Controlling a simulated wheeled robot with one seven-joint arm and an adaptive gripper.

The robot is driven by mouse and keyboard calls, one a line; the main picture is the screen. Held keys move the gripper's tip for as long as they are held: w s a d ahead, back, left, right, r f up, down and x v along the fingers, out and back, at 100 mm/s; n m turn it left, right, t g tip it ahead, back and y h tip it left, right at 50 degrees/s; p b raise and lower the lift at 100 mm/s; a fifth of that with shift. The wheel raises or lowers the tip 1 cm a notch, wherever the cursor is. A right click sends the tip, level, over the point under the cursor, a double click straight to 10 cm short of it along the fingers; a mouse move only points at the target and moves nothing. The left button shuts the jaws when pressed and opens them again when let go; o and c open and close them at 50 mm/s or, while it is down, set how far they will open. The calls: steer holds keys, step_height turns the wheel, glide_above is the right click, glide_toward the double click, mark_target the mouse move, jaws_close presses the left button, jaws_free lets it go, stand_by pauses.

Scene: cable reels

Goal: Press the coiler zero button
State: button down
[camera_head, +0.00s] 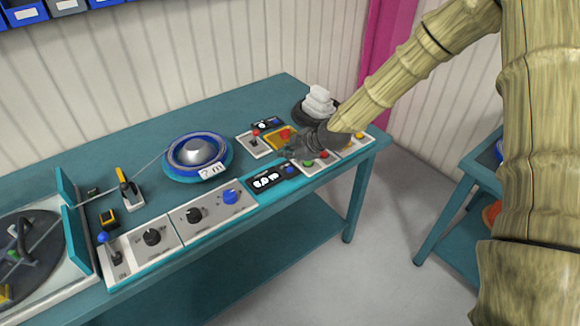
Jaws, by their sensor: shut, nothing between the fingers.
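A black display panel (266,182) with white digits sits on the bench's front edge, with a small blue button (290,170) at its right end. A second, smaller black display (263,125) stands further back, with another blue button (277,121) on it. I cannot read any label that says which is the coiler zero button. My gripper (289,151) is shut and empty. It points left and appears above the panels, just behind the front display's blue button; its exact height and any contact cannot be told.
A yellow panel with a red button (285,134) and a panel with red and green buttons (316,160) lie close around my gripper. A blue cable reel (197,153) with a "? m" tag sits left. Knob panels (195,215) line the front edge.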

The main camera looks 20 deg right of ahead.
steer(key=shift+r+p, duration=0.45)
steer(key=shift+r, duration=0.6)
